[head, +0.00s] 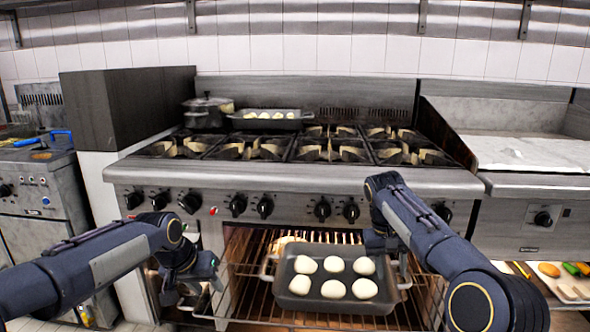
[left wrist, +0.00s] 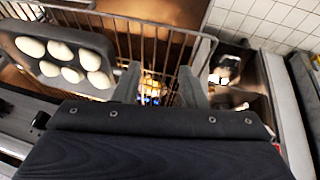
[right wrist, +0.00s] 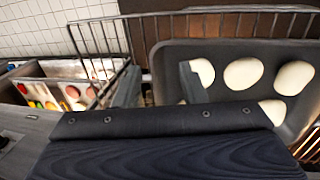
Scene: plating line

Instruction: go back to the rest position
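My left gripper (head: 195,285) is low at the left of the pulled-out oven rack, apart from the tray. In the left wrist view its two fingers (left wrist: 160,88) stand apart with nothing between them. My right gripper (head: 390,255) is at the right side of the grey tray (head: 284,263). In the right wrist view its fingers (right wrist: 160,88) stand apart, one overlapping the tray's edge in the picture. Whether it touches the tray is hard to tell. The tray holds several pale dough balls (head: 334,265) and rests on the wire rack (head: 250,285).
The stove top (head: 290,150) carries a lidded pot (head: 208,110) and a second tray (head: 270,122) of pale pieces. A row of knobs (head: 265,207) lines the stove front. A board with vegetables (head: 565,280) is at the lower right. A fryer-like unit (head: 45,190) stands left.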

